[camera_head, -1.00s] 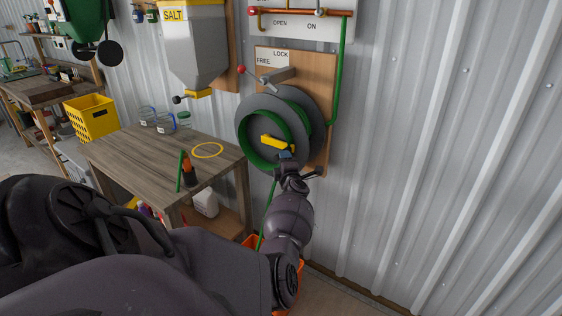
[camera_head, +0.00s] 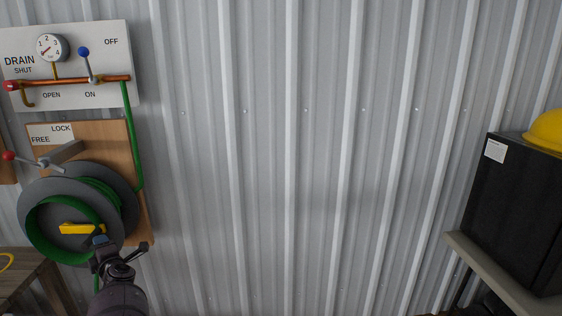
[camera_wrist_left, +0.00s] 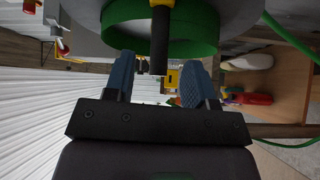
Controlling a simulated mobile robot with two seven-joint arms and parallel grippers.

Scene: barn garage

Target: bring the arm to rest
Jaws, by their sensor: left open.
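My left gripper (camera_head: 103,241) is at the lower left in the head view, in front of the hose reel (camera_head: 112,197) with green hose. In the left wrist view its two blue fingertips (camera_wrist_left: 158,82) are spread apart. The dark grip of the reel's yellow crank (camera_wrist_left: 160,40) reaches down toward the gap between them. I cannot tell whether the fingers touch it. The yellow crank (camera_head: 80,229) also shows in the head view just left of the gripper. My right gripper is in neither view.
The reel hangs on a wooden board (camera_head: 133,150) under a panel (camera_head: 110,60) with a gauge, a copper pipe and levers. A wooden table (camera_head: 40,275) stands at the lower left. A black cabinet (camera_head: 520,205) with a yellow helmet (camera_head: 547,130) is at the right. The corrugated wall between is bare.

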